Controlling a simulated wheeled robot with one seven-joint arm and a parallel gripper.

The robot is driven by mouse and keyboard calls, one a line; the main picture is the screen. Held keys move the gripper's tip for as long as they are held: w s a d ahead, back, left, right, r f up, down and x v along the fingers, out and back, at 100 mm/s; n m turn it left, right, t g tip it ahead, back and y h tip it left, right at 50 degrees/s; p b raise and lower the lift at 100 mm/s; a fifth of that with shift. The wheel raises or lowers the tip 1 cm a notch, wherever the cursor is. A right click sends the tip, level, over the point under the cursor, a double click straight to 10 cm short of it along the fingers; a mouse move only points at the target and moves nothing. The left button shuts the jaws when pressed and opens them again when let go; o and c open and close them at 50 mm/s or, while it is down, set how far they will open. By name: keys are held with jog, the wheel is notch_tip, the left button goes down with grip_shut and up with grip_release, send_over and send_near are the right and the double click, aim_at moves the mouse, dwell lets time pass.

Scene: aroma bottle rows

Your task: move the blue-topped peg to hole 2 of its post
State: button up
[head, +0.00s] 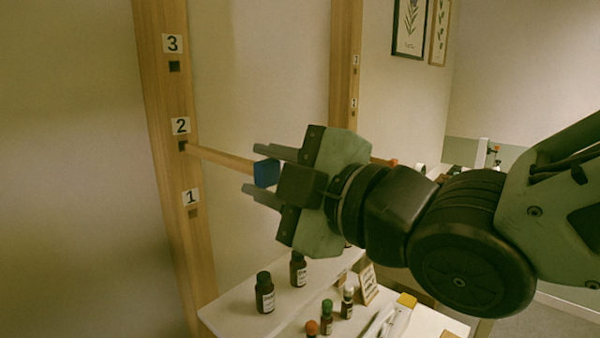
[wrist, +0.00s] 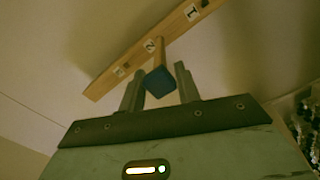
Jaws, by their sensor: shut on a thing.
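The blue-topped peg (head: 222,158) is a wooden rod with a blue block at its near end. My gripper (head: 254,168) is shut on the blue top, which sits between the two fingers. The wrist view also shows the blue top (wrist: 159,82) between the fingers of my gripper (wrist: 159,72). The peg points left to the wooden post (head: 171,200), and its far end meets the post at hole 2 (head: 183,146), below the label 2. How deep it sits is hard to tell. Hole 3 (head: 174,67) is empty, and hole 1 (head: 193,213) shows below its label.
A second wooden post (head: 345,60) with numbered holes stands behind, and an orange-ended peg shows partly behind my gripper. Below, a white shelf (head: 235,314) holds several dark bottles, including one at the front left (head: 265,293). Framed pictures (head: 409,27) hang on the wall.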

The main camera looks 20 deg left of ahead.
aim_at(236, 158)
jog(key=shift+b, duration=0.35)
jog(key=shift+b+x, duration=0.9)
jog(key=shift+x, duration=2.05)
jog(key=o, duration=1.1)
jog(key=shift+a, duration=0.1)
jog(key=shift+c, duration=0.2)
jog(key=b+v, duration=0.5)
jog(key=v, duration=1.2)
jog(key=shift+s, duration=0.15)
